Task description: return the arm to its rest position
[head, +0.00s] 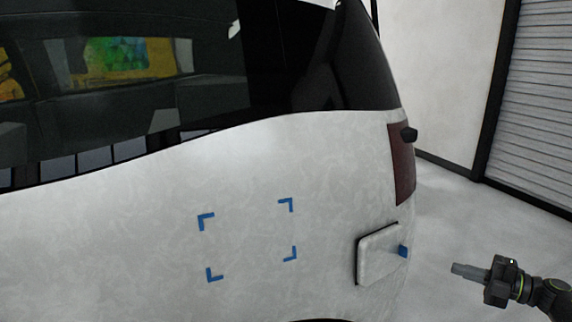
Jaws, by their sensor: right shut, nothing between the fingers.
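My right gripper (468,270) is at the lower right of the head view. Its fingers are shut, point left and hold nothing. It is apart from the vehicle, to the right of the body's edge. My left gripper is not in view. The white vehicle (130,225) fills the left and middle of the view. Blue corner marks (206,221) outline a rectangle on its panel.
A raised square flap (375,262) with a small blue piece (403,251) at its right edge lies left of my gripper. A dark red tail light (402,165) is above it. Pale floor (465,215) is open behind, up to a ribbed shutter (535,110).

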